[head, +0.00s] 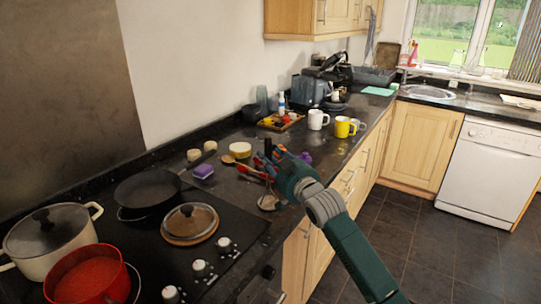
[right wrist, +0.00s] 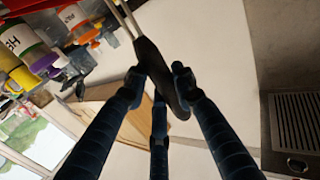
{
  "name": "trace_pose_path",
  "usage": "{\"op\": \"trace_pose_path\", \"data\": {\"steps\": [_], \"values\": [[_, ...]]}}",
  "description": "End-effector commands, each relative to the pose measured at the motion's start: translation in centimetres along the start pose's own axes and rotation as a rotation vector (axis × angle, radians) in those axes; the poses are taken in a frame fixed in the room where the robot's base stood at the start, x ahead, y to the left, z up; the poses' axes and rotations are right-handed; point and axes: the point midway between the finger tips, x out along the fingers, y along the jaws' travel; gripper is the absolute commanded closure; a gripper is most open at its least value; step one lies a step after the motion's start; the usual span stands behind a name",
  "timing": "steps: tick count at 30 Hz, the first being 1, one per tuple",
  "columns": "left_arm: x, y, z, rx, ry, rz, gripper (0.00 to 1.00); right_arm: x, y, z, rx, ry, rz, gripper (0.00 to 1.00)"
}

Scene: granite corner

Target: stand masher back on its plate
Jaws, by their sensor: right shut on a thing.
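In the right wrist view the masher (right wrist: 151,58) shows as a dark, rounded handle with two thin pale metal rods running up out of the picture. My right gripper (head: 268,162) is over the counter near its front edge. The right wrist view shows its fingers (right wrist: 160,85) closed around the dark handle. In the head view the fingers and small items behind them hide most of the masher. A round silvery piece (head: 268,202) is low by the counter edge, below the gripper; I cannot tell for sure whether it is the masher's plate. My left gripper is out of view.
The hob with a black frying pan (head: 147,190), a lidded pot (head: 50,235), a red pot (head: 88,277) and a glass lid (head: 189,222) is to the left.

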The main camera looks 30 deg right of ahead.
Motion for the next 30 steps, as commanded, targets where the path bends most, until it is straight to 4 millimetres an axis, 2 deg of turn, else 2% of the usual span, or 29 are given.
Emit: {"op": "trace_pose_path", "data": {"steps": [2,3,6,17,20,30], "values": [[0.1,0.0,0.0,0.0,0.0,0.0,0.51,0.0,0.0,0.1,0.0,0.001,0.0,1.0],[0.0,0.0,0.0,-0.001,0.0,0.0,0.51,0.0,0.0,0.1,0.0,0.001,0.0,0.7],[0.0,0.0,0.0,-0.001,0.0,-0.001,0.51,0.0,0.0,0.1,0.0,0.001,0.0,0.52],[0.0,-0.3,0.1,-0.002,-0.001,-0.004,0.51,-0.4,0.0,0.2,0.0,-0.001,0.0,0.52],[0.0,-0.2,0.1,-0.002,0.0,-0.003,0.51,-1.6,0.0,0.3,-0.001,-0.001,-0.001,0.52],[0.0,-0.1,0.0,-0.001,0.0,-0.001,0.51,-8.8,0.0,0.3,-0.001,-0.002,0.0,0.52]]}}
